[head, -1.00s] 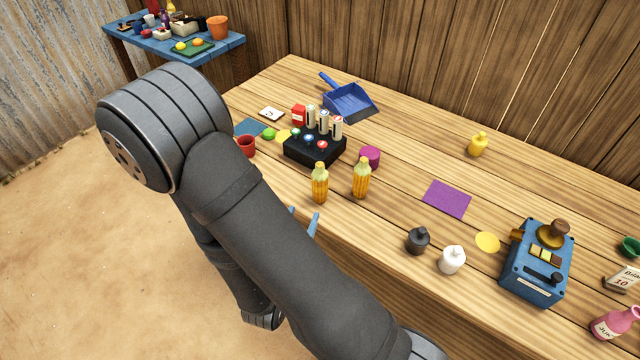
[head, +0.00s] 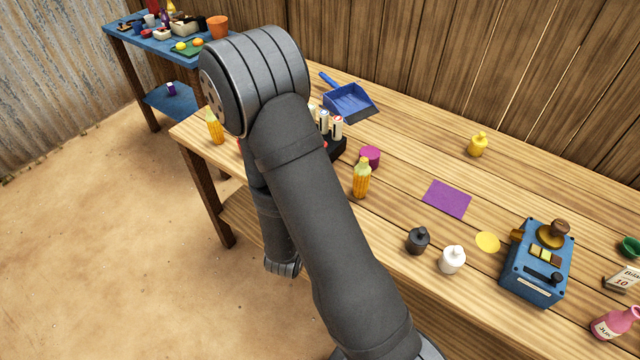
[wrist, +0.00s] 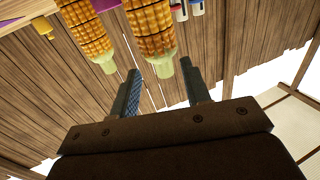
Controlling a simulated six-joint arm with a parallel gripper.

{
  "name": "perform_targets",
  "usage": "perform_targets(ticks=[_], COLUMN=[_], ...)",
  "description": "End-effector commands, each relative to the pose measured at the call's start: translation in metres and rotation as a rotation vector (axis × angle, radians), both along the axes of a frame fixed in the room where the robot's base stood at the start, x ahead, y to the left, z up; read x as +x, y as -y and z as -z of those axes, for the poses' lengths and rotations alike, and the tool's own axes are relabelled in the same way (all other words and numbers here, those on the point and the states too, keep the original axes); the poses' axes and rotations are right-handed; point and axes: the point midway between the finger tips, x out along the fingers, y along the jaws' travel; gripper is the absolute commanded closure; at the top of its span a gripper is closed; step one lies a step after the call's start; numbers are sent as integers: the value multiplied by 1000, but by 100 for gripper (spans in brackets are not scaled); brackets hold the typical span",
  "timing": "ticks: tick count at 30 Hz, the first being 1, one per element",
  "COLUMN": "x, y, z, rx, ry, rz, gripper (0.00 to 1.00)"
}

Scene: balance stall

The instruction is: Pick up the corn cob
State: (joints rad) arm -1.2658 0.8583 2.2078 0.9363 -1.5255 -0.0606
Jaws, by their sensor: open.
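In the head view, one yellow corn cob (head: 215,128) stands at the left end of the table and another corn cob (head: 361,178) stands near the front edge, right of my arm. In the wrist view, one corn cob (wrist: 152,30) is straight ahead, its pale end level with my fingertips. A second corn cob (wrist: 88,32) is beside it on the left. My gripper (wrist: 160,74) is open, with nothing clearly held. I cannot tell whether the pale end is between the fingers or beyond them. My arm hides the gripper in the head view.
A black box with jars (head: 337,146) is partly hidden behind my arm. A blue machine (head: 537,265) is at the right.

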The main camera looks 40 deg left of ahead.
Motion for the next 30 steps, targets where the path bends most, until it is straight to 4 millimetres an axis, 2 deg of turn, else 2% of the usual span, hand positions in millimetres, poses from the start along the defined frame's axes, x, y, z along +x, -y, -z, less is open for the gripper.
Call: perform_targets(ticks=[7,12,20,23,27,30], x=[30,45,47,47,47,47], y=[-12,-17,-19,-19,-19,-19], z=[-11,-9,-9,-9,-9,-9], rx=[4,0,-1,-1,0,0], ry=[2,1,0,0,0,1], rz=[4,3,1,1,1,1], gripper=[57,57,57,72,100,100])
